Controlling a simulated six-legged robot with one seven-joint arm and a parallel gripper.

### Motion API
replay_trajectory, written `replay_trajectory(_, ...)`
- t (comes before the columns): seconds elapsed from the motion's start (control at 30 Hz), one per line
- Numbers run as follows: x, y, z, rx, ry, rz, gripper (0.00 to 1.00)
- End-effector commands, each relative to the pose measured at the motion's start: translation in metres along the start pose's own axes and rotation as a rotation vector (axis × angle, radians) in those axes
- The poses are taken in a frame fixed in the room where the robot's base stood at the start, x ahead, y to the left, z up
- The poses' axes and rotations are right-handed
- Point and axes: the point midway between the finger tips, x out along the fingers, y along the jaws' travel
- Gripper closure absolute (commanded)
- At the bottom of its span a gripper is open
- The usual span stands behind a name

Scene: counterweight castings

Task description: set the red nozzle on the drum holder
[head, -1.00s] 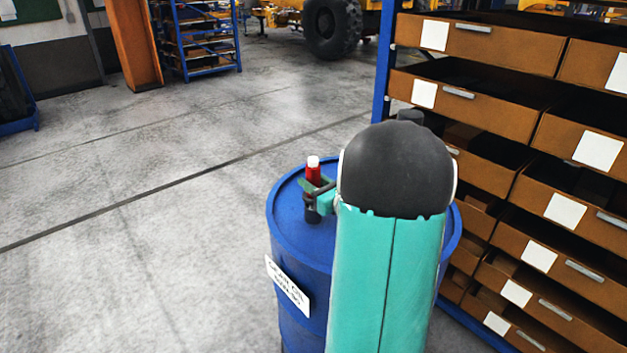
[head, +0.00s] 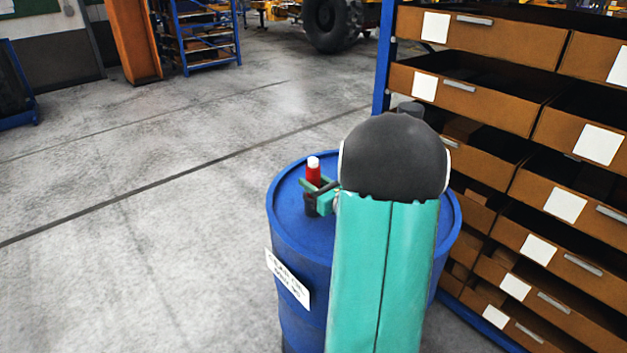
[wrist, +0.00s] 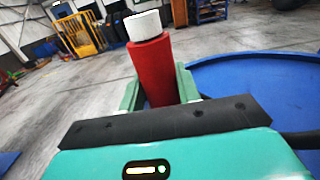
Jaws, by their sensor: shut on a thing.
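The red nozzle (head: 313,174) stands about upright over the drum top, with a white cap on its upper end. It also shows in the wrist view (wrist: 154,72), between the two green fingers. My gripper (head: 314,185) is shut on it. Directly below the fingers is a short dark cylinder (head: 310,206), which looks like the drum holder, on the lid of the blue drum (head: 292,218). The nozzle's lower end is hidden by the fingers, so I cannot tell whether it touches the holder.
A shelf rack with brown bins (head: 478,86) stands close on the right of the drum. A white label (head: 288,279) is on the drum's side. The grey floor (head: 130,190) on the left is open. The blue lid (wrist: 250,85) is clear right of the nozzle in the wrist view.

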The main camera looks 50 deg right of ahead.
Motion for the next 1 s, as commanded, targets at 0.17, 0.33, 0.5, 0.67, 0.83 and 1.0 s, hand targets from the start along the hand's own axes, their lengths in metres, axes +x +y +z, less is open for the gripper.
replay_trajectory(0.17, 0.0, 0.0, 0.0, -0.001, -0.002, 0.0, 0.44)
replay_trajectory(0.33, 0.0, 0.0, 0.0, 0.0, -0.001, 0.0, 0.42)
replay_trajectory(0.5, -0.002, 0.0, -0.001, 0.001, 0.002, -0.001, 0.42)
replay_trajectory(0.67, -0.018, -0.001, -0.001, 0.0, 0.001, -0.003, 0.42)
replay_trajectory(0.83, -0.053, -0.001, 0.0, 0.0, 0.0, -0.004, 0.42)
replay_trajectory(1.0, -0.092, -0.001, 0.0, 0.001, -0.001, -0.004, 0.42)
